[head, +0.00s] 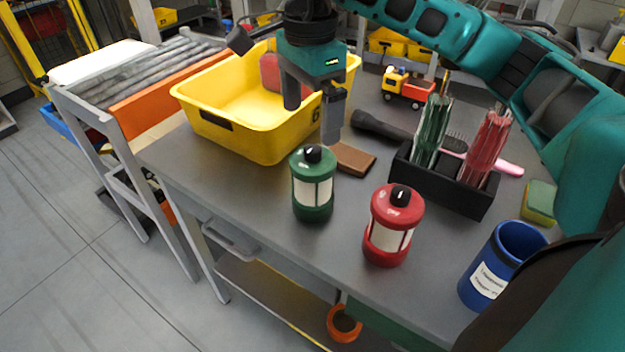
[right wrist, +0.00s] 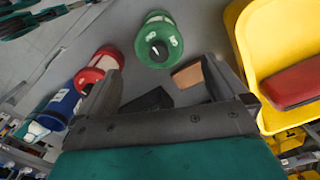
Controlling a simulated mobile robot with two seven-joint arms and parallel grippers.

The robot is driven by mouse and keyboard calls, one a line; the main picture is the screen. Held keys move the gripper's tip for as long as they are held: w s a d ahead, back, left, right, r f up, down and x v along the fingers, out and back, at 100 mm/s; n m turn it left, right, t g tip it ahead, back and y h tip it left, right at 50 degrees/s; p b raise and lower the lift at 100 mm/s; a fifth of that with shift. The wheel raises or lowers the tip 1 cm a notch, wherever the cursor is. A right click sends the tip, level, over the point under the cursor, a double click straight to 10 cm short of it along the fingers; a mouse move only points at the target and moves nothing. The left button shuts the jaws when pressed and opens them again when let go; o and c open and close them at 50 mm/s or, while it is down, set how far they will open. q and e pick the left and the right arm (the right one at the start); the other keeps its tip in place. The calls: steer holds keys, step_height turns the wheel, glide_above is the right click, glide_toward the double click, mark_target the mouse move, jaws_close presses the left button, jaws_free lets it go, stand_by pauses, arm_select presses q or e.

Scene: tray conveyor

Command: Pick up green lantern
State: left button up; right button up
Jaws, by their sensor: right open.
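The green lantern (head: 313,186) stands upright on the grey table in the head view, in front of the yellow bin. It has a dark knob on top and pale panels. My right gripper (head: 314,120) is open and empty, above and behind the lantern, partly over the bin's right edge. In the right wrist view the green lantern (right wrist: 158,40) lies beyond the fingertips, near the middle between them and apart from them. My left gripper is not in view.
A red lantern (head: 391,226) stands right of the green one. A yellow bin (head: 240,133) holds a red item. A brown block (head: 354,158), a flashlight (head: 380,126), a black holder (head: 440,191) and a blue cup (head: 500,264) are also on the table (head: 262,202).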

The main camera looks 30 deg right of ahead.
mark_target(313, 147)
steer(key=f, duration=0.9)
steer(key=shift+s+d+f, duration=0.1)
steer(key=shift+d+f, duration=0.1)
steer(key=shift+f, duration=0.05)
steer(key=c, duration=1.5)
